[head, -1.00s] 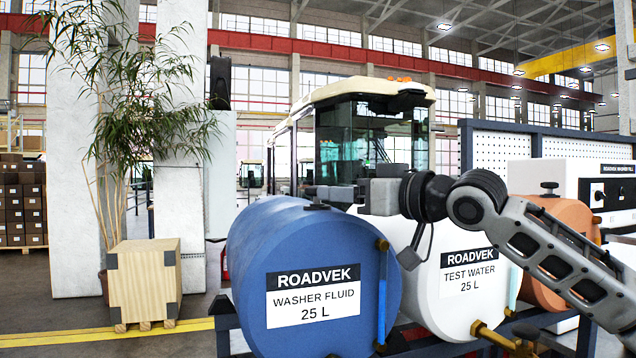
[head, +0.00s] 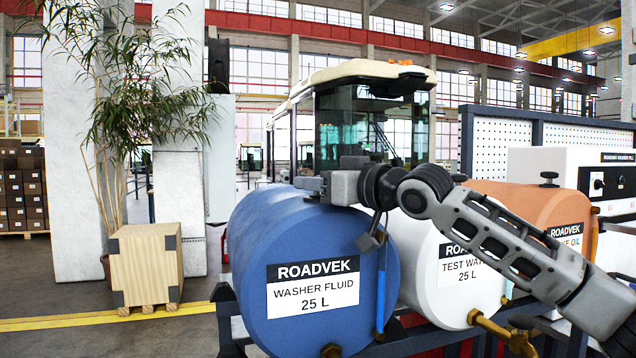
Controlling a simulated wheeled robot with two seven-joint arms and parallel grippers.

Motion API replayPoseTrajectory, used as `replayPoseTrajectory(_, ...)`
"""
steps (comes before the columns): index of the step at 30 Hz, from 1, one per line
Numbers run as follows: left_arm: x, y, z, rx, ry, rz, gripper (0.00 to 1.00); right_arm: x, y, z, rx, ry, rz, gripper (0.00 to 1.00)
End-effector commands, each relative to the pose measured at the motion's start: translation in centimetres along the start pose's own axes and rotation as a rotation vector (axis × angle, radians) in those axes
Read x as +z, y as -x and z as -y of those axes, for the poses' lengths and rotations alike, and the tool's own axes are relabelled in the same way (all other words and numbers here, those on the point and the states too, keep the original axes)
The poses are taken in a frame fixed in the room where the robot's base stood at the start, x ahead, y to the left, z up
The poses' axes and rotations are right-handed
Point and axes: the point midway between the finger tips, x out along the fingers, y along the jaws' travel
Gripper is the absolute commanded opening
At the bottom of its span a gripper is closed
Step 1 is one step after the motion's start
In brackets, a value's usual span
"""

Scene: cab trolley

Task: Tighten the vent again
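The blue washer fluid drum (head: 250,250) lies on its side in the rack at the front. The black vent on its top is hidden behind my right gripper (head: 308,183). That gripper reaches in from the right, low over the top of the blue drum. I cannot tell whether its fingers touch the vent or are open or shut. The white test water drum (head: 425,282) stands beside it, its top behind my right arm. The orange drum (head: 520,205) at the right has a black vent (head: 549,177) on top. My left gripper is not in view.
A blue sight tube (head: 381,300) runs down the blue drum's front, and brass valves (head: 490,325) stick out below. A wooden crate (head: 146,268) and a tall plant (head: 130,110) stand at the left. A cab (head: 365,125) is behind the drums.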

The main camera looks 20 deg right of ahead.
Motion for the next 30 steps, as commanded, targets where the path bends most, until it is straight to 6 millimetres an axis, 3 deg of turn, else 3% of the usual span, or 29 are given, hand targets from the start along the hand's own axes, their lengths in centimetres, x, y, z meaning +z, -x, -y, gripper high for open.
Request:
replayPoseTrajectory(14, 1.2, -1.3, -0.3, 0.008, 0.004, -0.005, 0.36, 0.4, 0.0, 0.2, 0.118, 0.001, -0.004, 0.13)
replayPoseTrajectory(30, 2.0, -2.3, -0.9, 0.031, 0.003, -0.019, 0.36, 0.1, -0.1, 0.4, 0.562, -0.006, -0.003, 0.13)
